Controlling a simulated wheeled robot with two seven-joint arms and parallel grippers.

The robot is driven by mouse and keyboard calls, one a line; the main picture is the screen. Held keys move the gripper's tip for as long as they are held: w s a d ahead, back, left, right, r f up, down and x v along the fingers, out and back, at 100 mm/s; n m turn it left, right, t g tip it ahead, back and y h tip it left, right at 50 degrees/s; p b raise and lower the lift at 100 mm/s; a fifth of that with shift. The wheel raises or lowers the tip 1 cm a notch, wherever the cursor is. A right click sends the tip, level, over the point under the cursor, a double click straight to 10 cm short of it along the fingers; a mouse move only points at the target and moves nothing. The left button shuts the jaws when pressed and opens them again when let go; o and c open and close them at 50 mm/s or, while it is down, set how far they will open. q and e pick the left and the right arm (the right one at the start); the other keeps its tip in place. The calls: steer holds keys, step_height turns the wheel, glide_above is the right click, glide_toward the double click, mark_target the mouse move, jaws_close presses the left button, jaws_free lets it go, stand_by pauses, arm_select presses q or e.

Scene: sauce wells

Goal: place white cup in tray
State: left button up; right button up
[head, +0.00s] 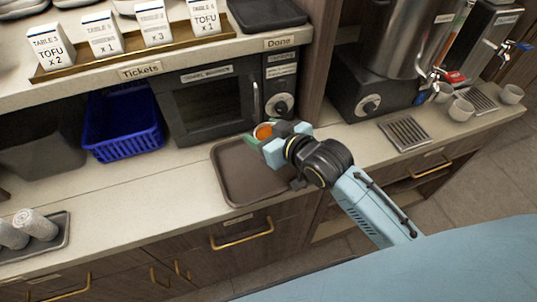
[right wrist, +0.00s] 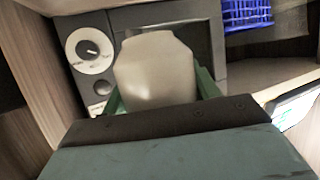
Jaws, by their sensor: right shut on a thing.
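The white cup (head: 264,131) shows in the head view with something orange inside it. My right gripper (head: 262,142) is shut on it, with its green fingers at the cup's sides. In the right wrist view the cup (right wrist: 155,68) stands between the fingers, its near wall filling the middle of the picture. The brown tray (head: 238,172) lies on the counter in front of the microwave. The cup appears over the tray's back right part; I cannot tell its height above it. The tray looks empty where it shows. My left gripper is not in view.
The microwave (head: 208,105) stands close behind the tray. A blue basket (head: 123,125) is left of it. At the right are a drink dispenser (head: 375,85), a drip grate (head: 405,133) and white cups (head: 460,110). Rolled towels (head: 35,225) lie at the left.

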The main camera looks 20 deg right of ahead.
step_height(320, 180, down, 6)
steer(key=shift+a+b, duration=0.1)
steer(key=shift+b, duration=0.35)
step_height(320, 180, down, 4)
steer(key=shift+r+b, duration=0.1)
steer(key=shift+b, duration=0.2)
steer(key=shift+f, duration=0.2)
steer(key=shift+f, duration=0.15)
steer(key=o, duration=1.2)
